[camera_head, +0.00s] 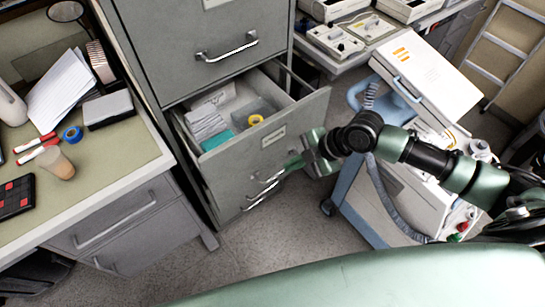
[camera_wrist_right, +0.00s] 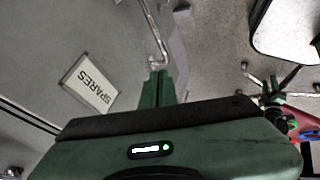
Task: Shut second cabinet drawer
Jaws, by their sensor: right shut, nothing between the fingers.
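The grey filing cabinet (camera_head: 165,50) stands left of centre in the head view. Its second drawer (camera_head: 236,155) is pulled out, showing papers, a teal item and a yellow roll inside. Its front has a small label and a bar handle low down. The wrist view shows a grey front with a "SPARES" label (camera_wrist_right: 89,83) and a metal handle (camera_wrist_right: 153,35). My right gripper (camera_head: 292,164) is shut and empty at the right part of the drawer front; its fingertips (camera_wrist_right: 158,78) point towards the handle. I cannot tell whether they touch. My left gripper is out of view.
The top drawer (camera_head: 212,35) is shut. A desk (camera_head: 110,150) with papers, pens and a cup stands left. A white and blue cart (camera_head: 385,205) with a hose stands close to the right of the drawer. Bare floor (camera_head: 265,240) lies in front.

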